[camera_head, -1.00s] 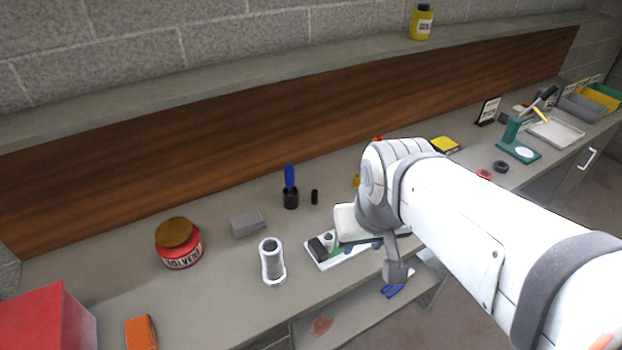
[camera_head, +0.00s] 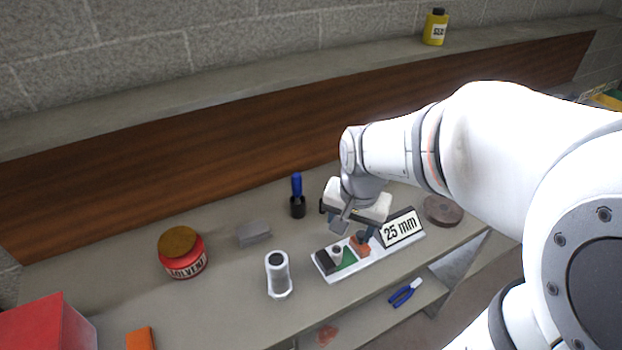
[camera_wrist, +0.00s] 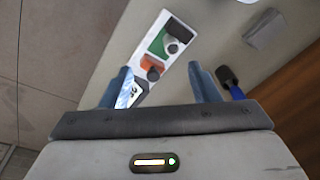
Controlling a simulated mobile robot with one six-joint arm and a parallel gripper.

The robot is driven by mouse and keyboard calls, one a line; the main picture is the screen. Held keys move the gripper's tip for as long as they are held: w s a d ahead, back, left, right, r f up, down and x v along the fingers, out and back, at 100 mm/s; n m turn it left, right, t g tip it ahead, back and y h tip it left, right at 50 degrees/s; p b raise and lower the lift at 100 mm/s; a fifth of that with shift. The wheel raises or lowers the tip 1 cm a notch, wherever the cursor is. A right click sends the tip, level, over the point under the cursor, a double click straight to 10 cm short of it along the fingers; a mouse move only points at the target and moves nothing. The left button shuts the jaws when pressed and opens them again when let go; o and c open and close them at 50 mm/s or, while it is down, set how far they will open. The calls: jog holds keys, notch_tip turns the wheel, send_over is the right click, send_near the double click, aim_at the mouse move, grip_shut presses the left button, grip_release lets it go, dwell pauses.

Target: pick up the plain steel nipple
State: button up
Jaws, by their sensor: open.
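A white tray strip (camera_head: 331,279) lies on the bench with black, green and orange sections. A small grey cylinder (camera_head: 337,251), seemingly the plain steel nipple, stands on the green section; it also shows in the wrist view (camera_wrist: 172,46). A darker piece (camera_wrist: 153,73) stands on the orange section. My gripper (camera_head: 350,228) is above the tray, near the orange section; its blue fingers show apart and empty in the wrist view (camera_wrist: 162,82). The grey cylinder is beyond the fingertips, not between them. My gripper's height above the tray is hard to judge.
A "25 mm" sign (camera_head: 401,229) stands at the tray's right end. Blue pliers (camera_head: 405,292) lie on a lower shelf.

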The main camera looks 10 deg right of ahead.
aim_at(337, 250)
jog(key=w+f+m, duration=0.2)
jog(key=f, duration=0.1)
jog(key=w+f+m+g, duration=0.1)
jog(key=w+f+m, duration=0.1)
jog(key=f, duration=0.2)
jog(key=w+f+m, duration=0.2)
jog(key=f+m, duration=0.1)
jog(key=shift+w+f+g, duration=0.15)
jog(key=shift+w+g, duration=0.1)
jog(key=shift+g, duration=0.15)
jog(key=shift+a+f+p, duration=0.1)
jog(key=shift+f+p, duration=0.75)
jog(key=shift+f, duration=3.05)
jog(key=shift+c, duration=0.4)
jog(key=shift+w, duration=0.1)
jog(key=c, duration=1.1)
jog(key=shift+r, duration=0.15)
